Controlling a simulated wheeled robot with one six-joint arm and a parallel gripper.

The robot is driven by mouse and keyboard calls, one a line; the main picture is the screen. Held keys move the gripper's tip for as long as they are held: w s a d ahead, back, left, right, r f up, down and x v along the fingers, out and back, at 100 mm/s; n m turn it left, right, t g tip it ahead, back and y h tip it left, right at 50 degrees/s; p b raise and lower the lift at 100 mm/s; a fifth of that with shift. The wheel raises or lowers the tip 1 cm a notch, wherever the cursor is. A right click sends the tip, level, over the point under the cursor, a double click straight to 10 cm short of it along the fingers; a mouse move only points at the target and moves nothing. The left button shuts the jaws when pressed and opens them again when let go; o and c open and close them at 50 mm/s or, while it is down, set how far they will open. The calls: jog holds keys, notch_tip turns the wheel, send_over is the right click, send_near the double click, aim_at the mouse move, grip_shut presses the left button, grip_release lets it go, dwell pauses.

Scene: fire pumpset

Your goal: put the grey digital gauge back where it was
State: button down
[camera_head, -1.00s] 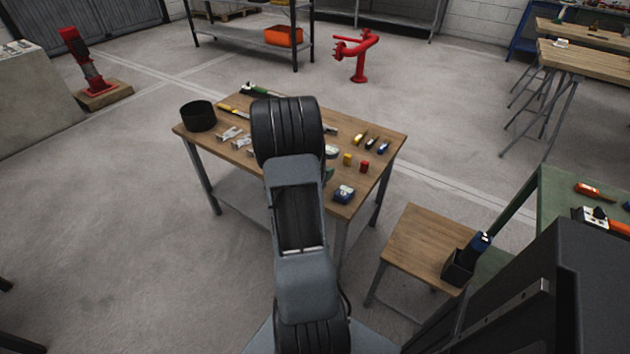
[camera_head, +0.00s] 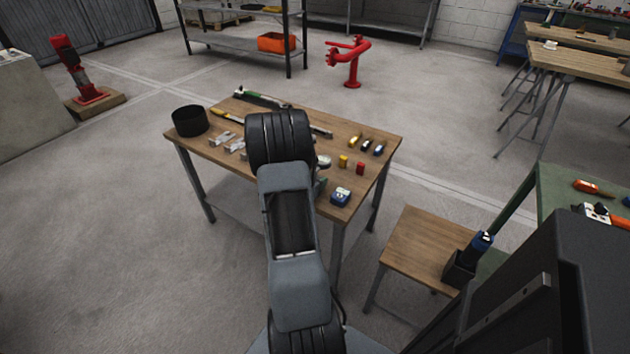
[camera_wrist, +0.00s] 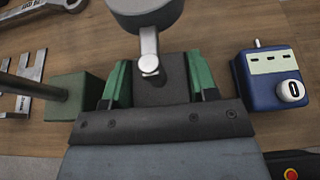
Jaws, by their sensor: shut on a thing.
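The grey digital gauge (camera_wrist: 143,12) shows at the top edge of the wrist view, partly cut off, with a short metal stem pointing down between my fingers. Its face is not visible there. In the head view a small grey disc, apparently the gauge (camera_head: 323,161), shows just right of my arm. My wrist hides most of the gripper there. I cannot tell whether the gauge touches the tabletop.
A blue device (camera_wrist: 268,78) lies close right of my gripper. A green block with a rod (camera_wrist: 74,95) stands close left. Metal brackets (camera_head: 222,139), a black round container (camera_head: 190,120), and small yellow (camera_head: 343,161) and red (camera_head: 360,168) blocks share the table.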

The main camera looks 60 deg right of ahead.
jog(key=shift+f, duration=0.1)
jog(key=shift+c, duration=2)
grip_release()
jog(key=shift+a+r, duration=0.1)
jog(key=shift+r, duration=0.15)
jog(key=a+r+m+t+y, duration=0.1)
jog(key=a+r+m+y, duration=0.3)
jog(key=a, duration=1)
jog(key=a+r+m+t+y+p, duration=0.1)
jog(key=a+r+m+y, duration=0.4)
jog(key=a, duration=0.9)
jog(key=a+r+m+t+y, duration=0.1)
jog(key=a+r+m+y, duration=0.3)
jog(key=a+m, duration=0.5)
jog(key=shift+s+a+r+p, duration=0.3)
jog(key=shift+a+r, duration=1.05)
jog(key=shift+a, duration=1.75)
